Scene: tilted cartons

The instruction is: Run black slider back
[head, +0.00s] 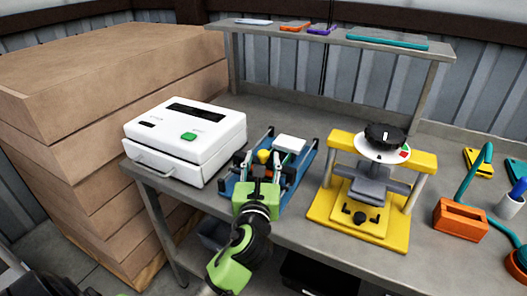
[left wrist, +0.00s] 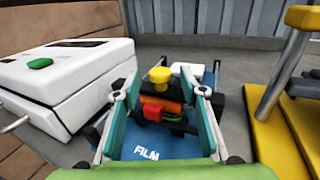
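A blue film device (head: 229,186) stands on the bench between the white machine and the yellow press; its base (left wrist: 172,147) reads "FILM" in the left wrist view. My left gripper (head: 264,166) is over the device's near end. Its fingers are apart, on either side of the knob and block (left wrist: 162,98), with nothing clearly gripped. My right gripper is out of view.
A white machine (head: 190,140) stands close on the left. The yellow press (head: 325,207) with a black knob (head: 385,135) stands on the right. An orange holder (head: 460,220) is farther right. A shelf (head: 300,37) spans the back; stacked cartons (head: 80,110) are at left.

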